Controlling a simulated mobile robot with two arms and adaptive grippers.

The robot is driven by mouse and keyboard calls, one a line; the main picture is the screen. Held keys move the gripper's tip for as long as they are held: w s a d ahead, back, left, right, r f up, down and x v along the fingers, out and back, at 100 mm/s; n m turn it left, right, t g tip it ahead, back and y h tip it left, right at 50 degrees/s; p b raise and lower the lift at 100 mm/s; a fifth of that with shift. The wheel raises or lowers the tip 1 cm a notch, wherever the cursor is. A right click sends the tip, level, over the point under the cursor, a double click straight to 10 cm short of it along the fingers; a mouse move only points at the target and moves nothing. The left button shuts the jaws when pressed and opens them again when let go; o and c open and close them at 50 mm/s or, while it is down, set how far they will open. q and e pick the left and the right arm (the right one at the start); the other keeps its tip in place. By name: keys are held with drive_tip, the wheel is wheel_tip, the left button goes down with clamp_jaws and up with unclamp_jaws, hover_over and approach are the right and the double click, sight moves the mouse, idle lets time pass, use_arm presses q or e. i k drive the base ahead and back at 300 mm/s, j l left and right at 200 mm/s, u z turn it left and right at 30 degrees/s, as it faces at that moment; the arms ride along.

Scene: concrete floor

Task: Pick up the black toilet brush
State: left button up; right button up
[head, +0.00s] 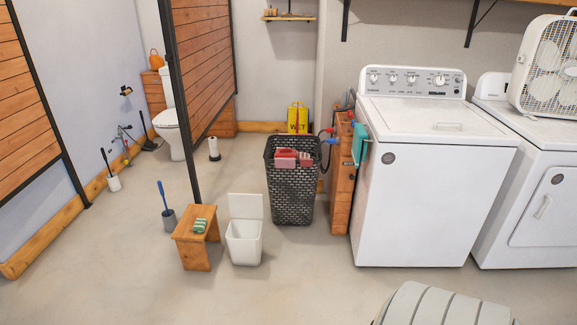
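A black brush-like item (149,145) stands on the floor against the left wall, beside the white toilet (170,125). Its thin dark handle leans up and to the left. It is small and far off, so I cannot make out its details. Another brush with a blue handle (161,192) stands in a dark grey holder (169,219) nearer to me, left of the wooden stool. A third brush in a white holder (114,183), with a dark handle, stands by the left wall. Neither of my grippers is in view.
A wooden stool (196,253), a white open-lidded bin (244,245) and a dark wicker basket (290,190) stand mid-floor. A wooden partition (205,60) with a black post rises behind them. A washer (425,190) stands right. Floor at front left is clear.

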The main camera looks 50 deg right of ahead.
sight(103, 153)
drive_tip(key=z, duration=1.3)
drive_tip(key=i+j+u, duration=0.3)
drive_tip(key=i+j, duration=0.55)
drive_tip(key=i, duration=0.55)
drive_tip(key=i+j+u, duration=0.3)
drive_tip(key=i+j, duration=0.2)
drive_tip(key=i, duration=0.95)
drive_tip(key=i+j+u, duration=0.15)
drive_tip(key=i+u, duration=0.15)
drive_tip(key=i, duration=1.15)
drive_tip(key=i+l+u, duration=0.3)
drive_tip(key=i, duration=1.2)
drive_tip(key=i+l+u, duration=0.1)
drive_tip(key=l, duration=0.25)
drive_tip(key=i+l, duration=0.3)
drive_tip(key=i+l+u, duration=0.15)
drive_tip(key=l, duration=0.25)
drive_tip(key=i+l, duration=0.25)
drive_tip(key=l, duration=0.15)
drive_tip(key=i+l+u, duration=0.15)
drive_tip(key=l, duration=0.25)
